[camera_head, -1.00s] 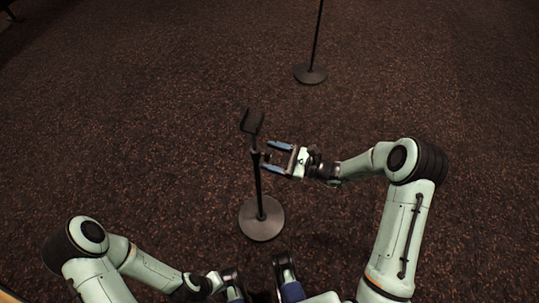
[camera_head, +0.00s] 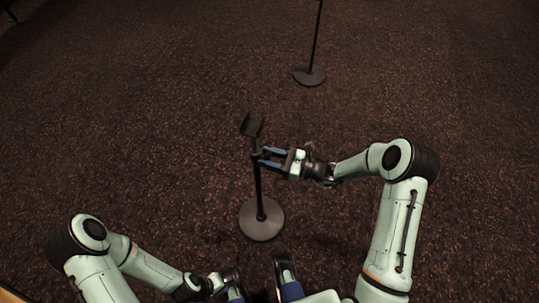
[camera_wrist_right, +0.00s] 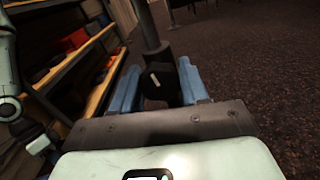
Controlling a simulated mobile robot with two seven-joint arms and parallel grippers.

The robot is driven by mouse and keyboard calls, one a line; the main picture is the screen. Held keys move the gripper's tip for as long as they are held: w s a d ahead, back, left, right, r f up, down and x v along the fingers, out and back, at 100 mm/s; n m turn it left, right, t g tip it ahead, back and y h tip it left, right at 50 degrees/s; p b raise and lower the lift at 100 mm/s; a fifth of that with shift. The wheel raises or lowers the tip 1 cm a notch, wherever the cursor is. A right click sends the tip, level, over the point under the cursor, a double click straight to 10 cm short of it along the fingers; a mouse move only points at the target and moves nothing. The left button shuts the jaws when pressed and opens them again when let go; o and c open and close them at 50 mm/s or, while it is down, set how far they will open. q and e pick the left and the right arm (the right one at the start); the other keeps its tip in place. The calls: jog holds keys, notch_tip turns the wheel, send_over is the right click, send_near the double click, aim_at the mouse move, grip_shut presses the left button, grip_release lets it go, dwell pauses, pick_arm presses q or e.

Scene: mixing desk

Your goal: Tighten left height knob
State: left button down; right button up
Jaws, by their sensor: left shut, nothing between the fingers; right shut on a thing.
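A thin black stand (camera_head: 258,190) with a round base (camera_head: 261,220) and a small cradle (camera_head: 252,126) on top stands upright on the carpet in the head view. Its dark height knob (camera_wrist_right: 160,83), with a white mark on it, shows on the pole in the right wrist view. My right gripper (camera_head: 266,159) reaches the pole from the right, below the cradle. Its blue fingers (camera_wrist_right: 158,88) are shut on the knob, one on each side. My left gripper (camera_head: 236,294) is low at the bottom edge, shut and empty, away from the stand and partly cut off.
A second black stand (camera_head: 310,76) is farther back in the head view. The carpet (camera_head: 130,130) around the near stand is clear. In the right wrist view, a wooden shelf (camera_wrist_right: 75,60) with red and blue items stands at the left.

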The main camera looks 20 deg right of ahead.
jog(key=shift+r+m+p, duration=0.1)
jog(key=shift+m+p, duration=0.2)
jog(key=shift+m, duration=0.4)
jog(key=o, duration=1)
jog(key=shift+o, duration=0.2)
jog(key=v, duration=1.3)
jog(key=shift+s+d, duration=0.1)
jog(key=shift+d, duration=0.05)
